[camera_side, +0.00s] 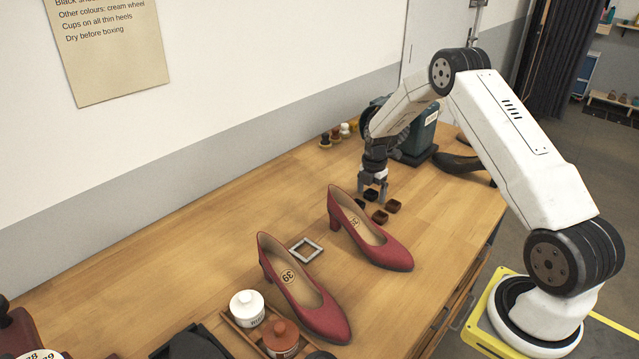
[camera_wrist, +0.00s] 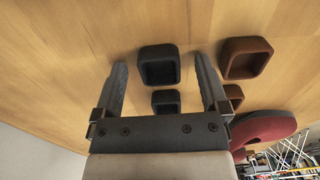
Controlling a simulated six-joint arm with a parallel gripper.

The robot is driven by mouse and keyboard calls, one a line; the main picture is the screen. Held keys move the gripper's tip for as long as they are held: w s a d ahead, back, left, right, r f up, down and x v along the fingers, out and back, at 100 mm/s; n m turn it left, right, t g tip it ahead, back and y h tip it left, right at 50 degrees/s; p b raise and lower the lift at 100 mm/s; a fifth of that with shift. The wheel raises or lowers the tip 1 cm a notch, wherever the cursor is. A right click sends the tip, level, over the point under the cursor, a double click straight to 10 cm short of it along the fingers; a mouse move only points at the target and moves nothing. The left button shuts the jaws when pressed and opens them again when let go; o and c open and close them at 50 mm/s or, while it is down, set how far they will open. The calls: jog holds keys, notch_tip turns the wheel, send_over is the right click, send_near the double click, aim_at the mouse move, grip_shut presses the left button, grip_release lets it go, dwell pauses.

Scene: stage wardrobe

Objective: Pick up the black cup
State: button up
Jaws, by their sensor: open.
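My gripper (camera_side: 372,191) is open and points down over a cluster of small square cups. In the wrist view its two fingers (camera_wrist: 160,68) are on either side of a black cup (camera_wrist: 159,66), with gaps left and right, and hold nothing. A second, similar black cup (camera_wrist: 165,102) sits between the fingers closer to the palm, partly hidden. In the side view a black cup (camera_side: 360,203) shows by the fingertips. I cannot tell the exact height of the fingers above the table.
Two brown cups (camera_wrist: 245,59) (camera_wrist: 233,93) lie right of the fingers in the wrist view. Two red shoes (camera_side: 368,238) (camera_side: 303,293), a grey square frame (camera_side: 306,249) and a wooden tray (camera_side: 238,329) with jars are on the table. A green machine (camera_side: 421,130) stands behind my gripper.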

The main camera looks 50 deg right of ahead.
grip_shut()
jog(key=shift+r, duration=0.15)
jog(key=shift+r, duration=0.4)
notch_tip(320, 180, up, 2)
jog(key=shift+s+r, duration=0.15)
jog(key=shift+r, duration=0.1)
jog(key=s+a+r, duration=0.5)
jog(key=s+r, duration=0.4)
jog(key=s, duration=0.3)
jog(key=shift+s+a+r, duration=0.25)
jog(key=shift+a, duration=0.15)
